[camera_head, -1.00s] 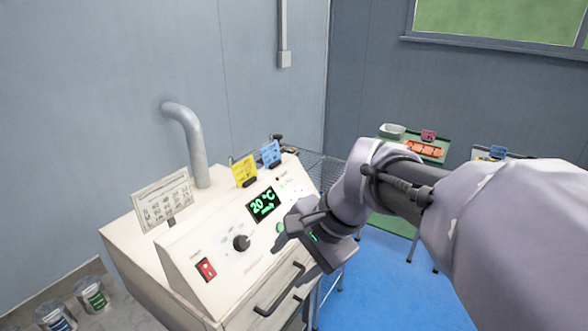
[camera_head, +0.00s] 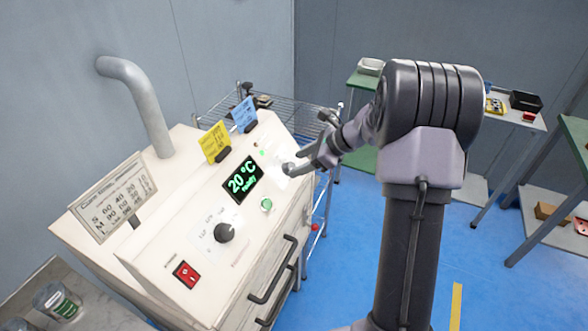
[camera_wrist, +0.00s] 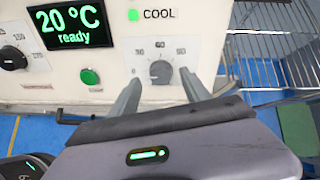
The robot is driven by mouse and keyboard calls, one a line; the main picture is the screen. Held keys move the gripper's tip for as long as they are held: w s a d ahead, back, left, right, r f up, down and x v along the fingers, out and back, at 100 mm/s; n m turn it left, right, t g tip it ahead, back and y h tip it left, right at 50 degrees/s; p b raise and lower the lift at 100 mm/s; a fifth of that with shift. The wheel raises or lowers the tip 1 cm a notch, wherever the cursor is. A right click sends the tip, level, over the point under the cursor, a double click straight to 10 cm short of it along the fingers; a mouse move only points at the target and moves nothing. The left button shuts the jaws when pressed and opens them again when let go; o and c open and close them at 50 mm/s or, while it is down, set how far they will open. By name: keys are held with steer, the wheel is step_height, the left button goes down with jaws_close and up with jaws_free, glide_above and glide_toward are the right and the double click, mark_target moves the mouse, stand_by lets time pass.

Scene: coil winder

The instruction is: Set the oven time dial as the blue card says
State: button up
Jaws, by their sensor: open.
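The time dial is a small grey knob (camera_wrist: 161,72) with a printed scale on the oven panel, right of the display, below the word COOL. Its pointer setting is too small to read surely. My gripper (camera_wrist: 160,84) is open, with one fingertip on either side of the knob; I cannot tell if they touch it. In the head view my gripper (camera_head: 298,163) is at the right end of the sloping panel and partly covers the knob. The blue card (camera_head: 243,113) stands on the oven top behind the panel; its writing is too small to read.
The oven (camera_head: 150,245) also carries a yellow card (camera_head: 214,142), a white chart (camera_head: 113,198), a larger black dial (camera_head: 224,232), a red switch (camera_head: 187,274) and a green button (camera_head: 266,204). The display (camera_head: 242,179) reads 20 °C, ready. A wire rack (camera_head: 290,116) stands behind.

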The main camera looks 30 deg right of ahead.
mark_target(289, 168)
steer(key=shift+x, duration=1.3)
jaws_close()
